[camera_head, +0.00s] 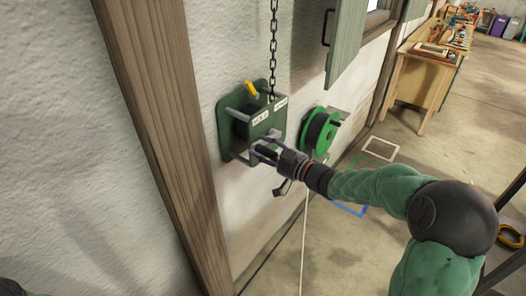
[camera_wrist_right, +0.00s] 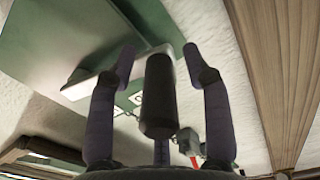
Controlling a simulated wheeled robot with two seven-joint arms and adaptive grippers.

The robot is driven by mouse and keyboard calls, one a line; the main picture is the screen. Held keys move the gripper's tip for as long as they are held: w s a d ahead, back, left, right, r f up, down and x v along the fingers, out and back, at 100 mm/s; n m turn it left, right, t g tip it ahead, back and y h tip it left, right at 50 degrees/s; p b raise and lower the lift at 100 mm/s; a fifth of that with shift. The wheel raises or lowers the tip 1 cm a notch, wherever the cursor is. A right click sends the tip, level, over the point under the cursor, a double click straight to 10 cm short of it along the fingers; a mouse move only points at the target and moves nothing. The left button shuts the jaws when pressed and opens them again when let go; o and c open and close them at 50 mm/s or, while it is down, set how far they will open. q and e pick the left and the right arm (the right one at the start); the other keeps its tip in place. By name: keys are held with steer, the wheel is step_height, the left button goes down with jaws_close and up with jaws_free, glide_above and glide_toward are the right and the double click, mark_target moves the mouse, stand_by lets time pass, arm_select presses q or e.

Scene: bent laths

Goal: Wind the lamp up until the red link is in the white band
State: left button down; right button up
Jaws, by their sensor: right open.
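The green winch box (camera_head: 230,130) is fixed to the white wall, with a dark chain (camera_head: 274,50) rising from it and a yellow-tipped lever (camera_head: 252,89) on top. My right gripper (camera_head: 262,152) is at the front of the box, open. In the wrist view, a black cylindrical crank grip (camera_wrist_right: 158,95) stands between the open fingers of the right gripper (camera_wrist_right: 160,62), with gaps on both sides. A small red piece (camera_wrist_right: 194,161) shows below the chain (camera_wrist_right: 188,141) there; I cannot tell whether it is the red link. The lamp and white band are not seen. My left gripper is out of view.
A green reel (camera_head: 318,132) is on the wall just right of the box. A wooden post (camera_head: 165,120) stands to the left, and a green shutter (camera_head: 346,40) hangs at upper right. A wooden workbench (camera_head: 425,75) is farther back; floor between is mostly open.

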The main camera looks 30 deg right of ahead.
jaws_close()
steer(key=shift+w+r+m+p, duration=0.1)
steer(key=shift+r+m+p, duration=0.2)
steer(key=shift+r+p, duration=0.45)
steer(key=w+d+r+m+p, duration=0.2)
steer(key=d+r+m+p, duration=0.45)
steer(key=p, duration=1.15)
steer(key=w+d+m+p, duration=0.4)
steer(key=d+m+p, duration=0.5)
steer(key=m+p, duration=0.2)
steer(key=shift+r+m, duration=0.4)
steer(key=shift+m, duration=0.55)
steer(key=shift+w, duration=0.15)
